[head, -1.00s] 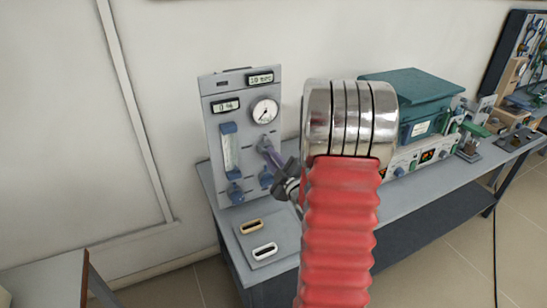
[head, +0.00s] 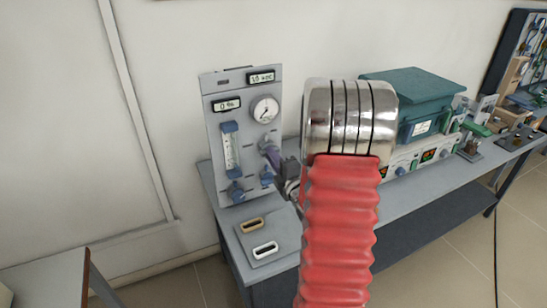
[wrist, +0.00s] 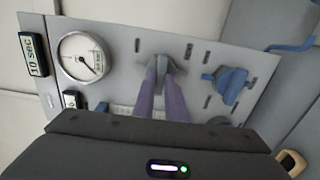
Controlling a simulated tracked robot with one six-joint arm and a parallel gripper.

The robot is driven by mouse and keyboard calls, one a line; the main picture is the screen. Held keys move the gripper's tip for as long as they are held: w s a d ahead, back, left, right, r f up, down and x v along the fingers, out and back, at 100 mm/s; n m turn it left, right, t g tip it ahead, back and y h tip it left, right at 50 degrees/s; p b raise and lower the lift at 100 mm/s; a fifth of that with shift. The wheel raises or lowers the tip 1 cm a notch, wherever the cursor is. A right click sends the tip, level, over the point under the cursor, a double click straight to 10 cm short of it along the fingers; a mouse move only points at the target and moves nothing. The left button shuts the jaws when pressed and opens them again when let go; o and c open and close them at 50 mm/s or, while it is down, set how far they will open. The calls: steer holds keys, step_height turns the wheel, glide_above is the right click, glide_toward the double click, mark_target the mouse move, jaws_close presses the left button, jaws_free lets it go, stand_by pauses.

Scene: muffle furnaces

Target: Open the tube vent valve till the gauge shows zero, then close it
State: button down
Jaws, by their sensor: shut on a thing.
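A grey panel (head: 212,125) stands on the bench and carries a round white dial gauge (head: 265,110). The gauge also shows in the wrist view (wrist: 83,56), its thin needle slanting to the lower right there; I cannot read the figures. My gripper (wrist: 160,72) has its purple fingers shut on a grey valve handle (wrist: 157,62) below the gauge on the panel. The fingers hide much of the handle. In the head view my gripper (head: 270,151) is partly hidden behind my red arm. A blue knob (head: 267,179) sits below the held handle.
A flow tube (head: 230,148) stands left of the valve, above another blue knob (head: 236,192). Two small displays sit at the panel's top. A teal-lidded furnace (head: 412,95) stands to the right.

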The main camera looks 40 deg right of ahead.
steer(key=shift+a+f, duration=0.2)
steer(key=shift+f, duration=0.05)
steer(key=c, duration=2)
jaws_free()
steer(key=shift+c, duration=0.2)
steer(key=shift+o, duration=1.2)
steer(key=shift+d+r, duration=0.1)
steer(key=shift+s, duration=0.15)
